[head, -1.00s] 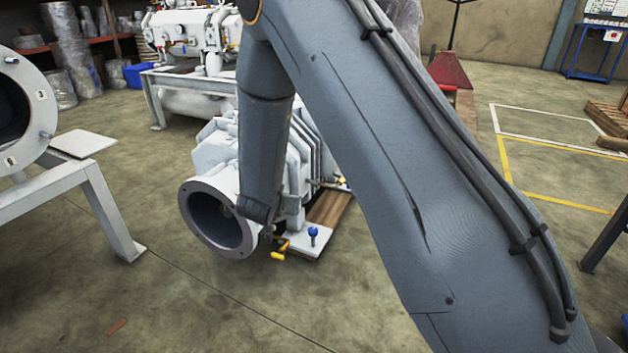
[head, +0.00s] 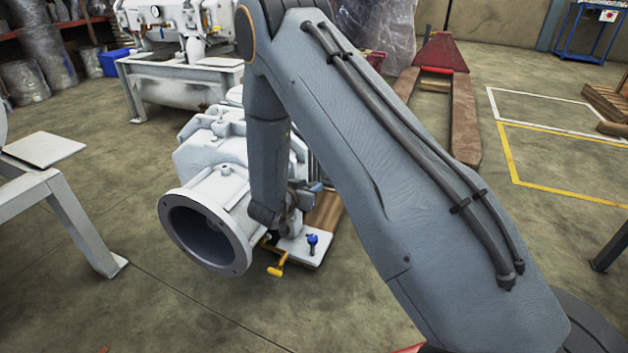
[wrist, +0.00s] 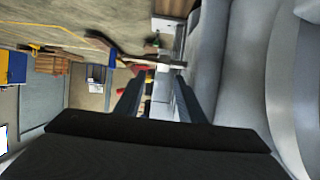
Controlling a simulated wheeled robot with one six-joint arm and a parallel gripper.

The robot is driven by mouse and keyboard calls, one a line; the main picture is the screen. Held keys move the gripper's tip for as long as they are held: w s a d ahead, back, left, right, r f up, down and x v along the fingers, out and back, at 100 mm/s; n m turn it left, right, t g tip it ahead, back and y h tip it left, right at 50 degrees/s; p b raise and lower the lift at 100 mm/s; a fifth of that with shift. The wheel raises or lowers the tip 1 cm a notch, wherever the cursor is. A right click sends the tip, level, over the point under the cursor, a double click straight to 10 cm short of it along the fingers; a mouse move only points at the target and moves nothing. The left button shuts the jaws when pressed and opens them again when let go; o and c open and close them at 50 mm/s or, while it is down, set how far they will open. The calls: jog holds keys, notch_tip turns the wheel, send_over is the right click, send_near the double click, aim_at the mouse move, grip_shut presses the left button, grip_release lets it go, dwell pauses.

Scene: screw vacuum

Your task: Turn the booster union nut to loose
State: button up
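The white vacuum machine (head: 195,160) with a round open flange (head: 240,262) stands left of my arm in the head view. A blue knob (head: 312,240) and a yellow handle (head: 277,270) show at its base. I cannot pick out the booster union nut; it may be hidden behind my arm or too small to tell. My gripper is mostly hidden low behind my arm in the head view, close beside the machine. In the wrist view, my gripper (wrist: 159,92) has its two dark fingers apart, with nothing clearly held. A pale curved surface (wrist: 245,70) lies close on the right.
A white metal stand (head: 60,200) is at the left. Another white machine (head: 185,25) stands on a grey frame behind. A red pallet jack (head: 440,60) is at the back right. Open floor (head: 150,300) lies in front of the flange.

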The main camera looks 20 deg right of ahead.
aim_at(315, 183)
jog(key=b+x, duration=0.1)
jog(key=x, duration=0.1)
jog(key=b+x, duration=0.1)
jog(key=x, duration=0.2)
jog(key=shift+w+a+f+b, duration=0.1)
jog(key=shift+w+f+b, duration=0.25)
jog(key=shift+w+d+f, duration=0.1)
jog(key=shift+w+d, duration=0.2)
jog(key=shift+w, duration=0.05)
grip_shut()
